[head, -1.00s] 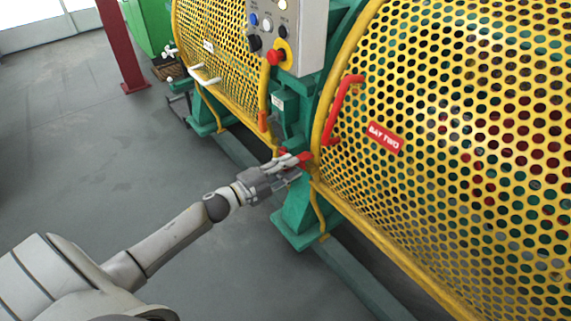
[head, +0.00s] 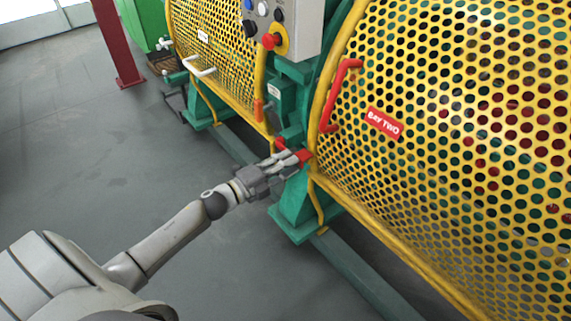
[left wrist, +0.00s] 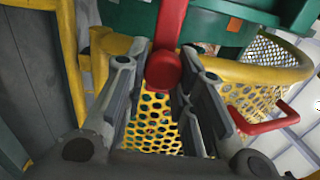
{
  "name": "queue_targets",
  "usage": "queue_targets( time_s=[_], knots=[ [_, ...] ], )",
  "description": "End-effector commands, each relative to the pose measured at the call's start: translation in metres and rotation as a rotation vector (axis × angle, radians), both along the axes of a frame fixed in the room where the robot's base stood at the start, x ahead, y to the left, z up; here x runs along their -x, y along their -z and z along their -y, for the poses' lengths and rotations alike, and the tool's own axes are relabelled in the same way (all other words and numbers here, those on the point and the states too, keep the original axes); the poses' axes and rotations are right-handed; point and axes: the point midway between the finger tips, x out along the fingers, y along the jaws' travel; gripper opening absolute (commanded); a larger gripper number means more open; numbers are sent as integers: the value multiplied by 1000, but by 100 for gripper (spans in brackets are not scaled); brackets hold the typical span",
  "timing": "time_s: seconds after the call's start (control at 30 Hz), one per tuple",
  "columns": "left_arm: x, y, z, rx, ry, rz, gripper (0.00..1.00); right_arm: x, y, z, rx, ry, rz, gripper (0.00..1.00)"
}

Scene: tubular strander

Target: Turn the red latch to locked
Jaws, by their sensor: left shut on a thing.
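The red latch (head: 304,156) sits low at the left edge of the yellow perforated guard marked BAY TWO. My left gripper (head: 289,160) reaches it from the left in the head view, and its fingers are shut on the red latch. In the left wrist view the latch is a red bar with a round end (left wrist: 164,70), lying between the two grey fingers of the left gripper (left wrist: 168,85). The fingers hide part of the latch in the head view. My right gripper is not in view.
A red handle (head: 337,97) is on the BAY TWO guard (head: 450,150) just above the latch. A control box (head: 287,25) with buttons hangs above. A second yellow guard (head: 215,65) with a white handle stands further back. The grey floor at left is clear.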

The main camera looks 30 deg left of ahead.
Motion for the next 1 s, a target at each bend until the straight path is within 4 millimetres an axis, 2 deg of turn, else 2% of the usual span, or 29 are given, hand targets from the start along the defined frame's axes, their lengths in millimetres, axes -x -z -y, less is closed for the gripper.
queue_targets(
  time_s=[0.1, 0.13, 0.3, 0.67, 0.83, 1.0],
  knots=[
    [1, 3, 0, -7, 1, -4, 0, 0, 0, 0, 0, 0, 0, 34],
    [1, 3, 0, -7, 1, -4, 27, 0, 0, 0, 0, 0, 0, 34],
    [1, 2, 0, -6, 1, -3, 46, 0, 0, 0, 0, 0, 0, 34],
    [3, 2, -1, -2, 0, -3, 46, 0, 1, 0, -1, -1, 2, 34],
    [20, 2, -8, -3, 0, -4, 46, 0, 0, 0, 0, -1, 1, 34],
    [47, 3, -19, -3, 1, -5, 46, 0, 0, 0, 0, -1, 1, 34]
  ],
)
